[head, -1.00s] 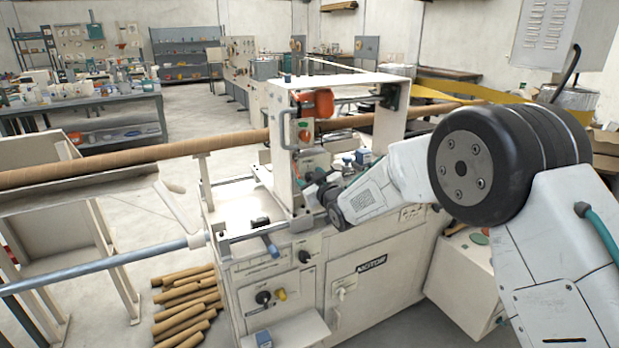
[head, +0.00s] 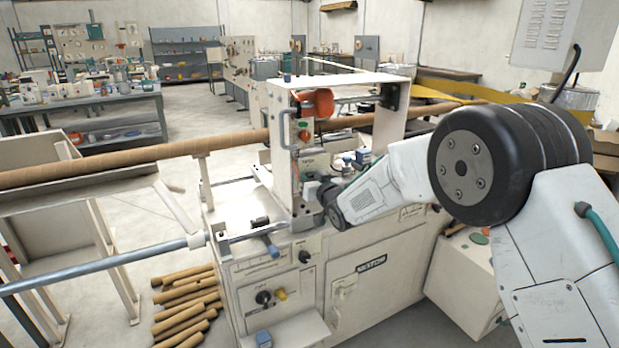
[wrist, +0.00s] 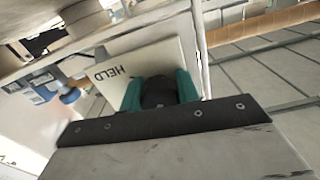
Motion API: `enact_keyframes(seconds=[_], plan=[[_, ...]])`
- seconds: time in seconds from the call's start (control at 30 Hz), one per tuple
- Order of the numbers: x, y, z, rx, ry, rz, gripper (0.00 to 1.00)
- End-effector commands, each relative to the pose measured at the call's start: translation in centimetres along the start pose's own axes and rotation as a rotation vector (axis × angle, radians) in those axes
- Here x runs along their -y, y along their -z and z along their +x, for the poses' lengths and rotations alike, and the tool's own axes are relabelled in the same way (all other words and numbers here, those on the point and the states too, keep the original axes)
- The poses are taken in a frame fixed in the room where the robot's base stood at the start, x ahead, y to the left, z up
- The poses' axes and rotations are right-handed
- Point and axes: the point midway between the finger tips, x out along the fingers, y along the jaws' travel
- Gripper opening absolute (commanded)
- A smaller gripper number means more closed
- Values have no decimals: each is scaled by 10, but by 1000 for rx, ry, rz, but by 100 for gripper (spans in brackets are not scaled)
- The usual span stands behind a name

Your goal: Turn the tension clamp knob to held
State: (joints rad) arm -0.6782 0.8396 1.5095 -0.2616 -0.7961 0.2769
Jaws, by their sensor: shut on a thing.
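In the wrist view my gripper (wrist: 160,96) has its two teal fingers closed on either side of a dark rounded knob (wrist: 158,90). The knob stands in front of a pale plate (wrist: 130,70) that carries the word HELD, seen upside down. The knob's pointer and exact setting are hidden by the fingers and the dark gripper bar. In the head view my gripper (head: 326,194) reaches the front of the cream winder (head: 375,268), by the upright of its frame. The knob cannot be made out there.
A long brown cardboard tube (head: 130,160) runs through the machine. A grey steel bar (head: 110,262) lies below it at the left. A red-orange part (head: 317,102) and a grey handle (head: 284,130) sit close above my gripper. Brown tubes (head: 185,305) are stacked on the floor.

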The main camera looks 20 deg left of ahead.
Motion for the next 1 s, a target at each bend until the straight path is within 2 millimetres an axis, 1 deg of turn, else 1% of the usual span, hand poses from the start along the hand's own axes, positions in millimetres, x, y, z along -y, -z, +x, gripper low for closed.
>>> enact_keyframes(seconds=[1.0], plan=[[2, -1, 0, 4, 0, 966, 8]])
